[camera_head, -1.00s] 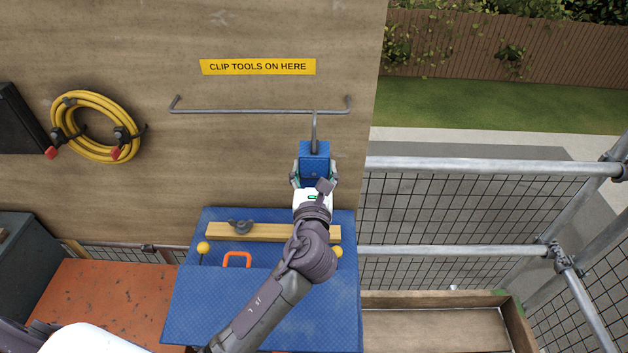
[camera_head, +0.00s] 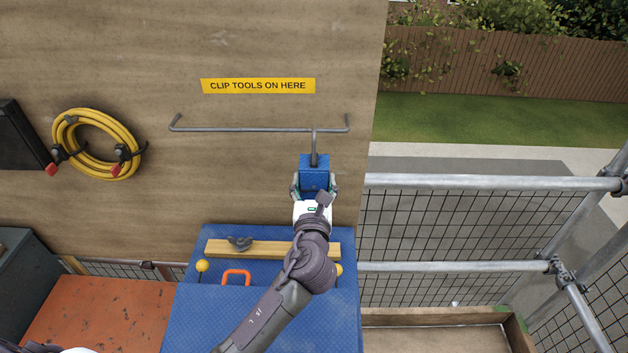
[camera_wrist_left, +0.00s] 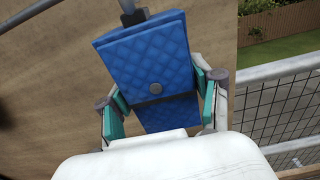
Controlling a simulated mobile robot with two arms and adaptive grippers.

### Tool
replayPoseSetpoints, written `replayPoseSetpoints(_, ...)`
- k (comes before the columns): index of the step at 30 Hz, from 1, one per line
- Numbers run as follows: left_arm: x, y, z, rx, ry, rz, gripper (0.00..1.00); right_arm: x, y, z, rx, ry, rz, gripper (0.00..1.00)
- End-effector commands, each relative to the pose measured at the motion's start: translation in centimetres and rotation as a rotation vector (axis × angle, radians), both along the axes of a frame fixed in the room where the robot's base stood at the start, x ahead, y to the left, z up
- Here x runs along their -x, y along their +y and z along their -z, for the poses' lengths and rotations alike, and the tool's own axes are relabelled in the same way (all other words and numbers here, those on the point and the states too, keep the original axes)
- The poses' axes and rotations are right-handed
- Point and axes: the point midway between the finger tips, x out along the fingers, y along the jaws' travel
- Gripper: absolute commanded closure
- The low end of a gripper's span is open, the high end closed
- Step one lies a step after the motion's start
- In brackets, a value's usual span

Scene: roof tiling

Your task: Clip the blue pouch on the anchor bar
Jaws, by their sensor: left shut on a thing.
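The blue pouch (camera_head: 314,174) hangs below the right part of the anchor bar (camera_head: 260,130), a grey rod on the wooden wall. A grey hook (camera_head: 315,147) rises from the pouch's top and reaches the bar in the head view; whether it is closed around the bar cannot be told. My left gripper (camera_head: 314,188) is shut on the pouch from below. In the left wrist view the pouch (camera_wrist_left: 150,60) is slightly tilted between the green finger pads, and its grey strap runs out of the top of the picture. My right gripper is not in view.
A yellow label (camera_head: 258,86) is above the bar. A coiled yellow hose (camera_head: 97,145) hangs at left. Below stand a blue case (camera_head: 200,315) with a wooden strip (camera_head: 222,249) and an orange surface (camera_head: 95,315). Metal railing (camera_head: 470,182) and mesh lie at right.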

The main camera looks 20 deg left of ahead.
Motion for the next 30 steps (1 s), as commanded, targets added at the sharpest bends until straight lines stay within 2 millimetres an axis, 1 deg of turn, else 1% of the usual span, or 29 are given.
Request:
replayPoseSetpoints(1, 0.0, 0.0, -0.2, -0.001, -0.003, 0.001, 0.89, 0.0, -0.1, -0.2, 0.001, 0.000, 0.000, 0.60)
replayPoseSetpoints(13, -0.1, 0.0, -0.2, -0.001, -0.003, 0.001, 0.89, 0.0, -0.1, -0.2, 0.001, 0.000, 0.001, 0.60)
replayPoseSetpoints(24, -1.2, 0.4, -0.2, -0.001, -0.004, 0.000, 0.89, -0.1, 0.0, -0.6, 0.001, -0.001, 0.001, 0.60)
replayPoseSetpoints(30, -1.5, 0.4, -0.1, -0.001, -0.003, 0.000, 0.89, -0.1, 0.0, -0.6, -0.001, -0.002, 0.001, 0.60)
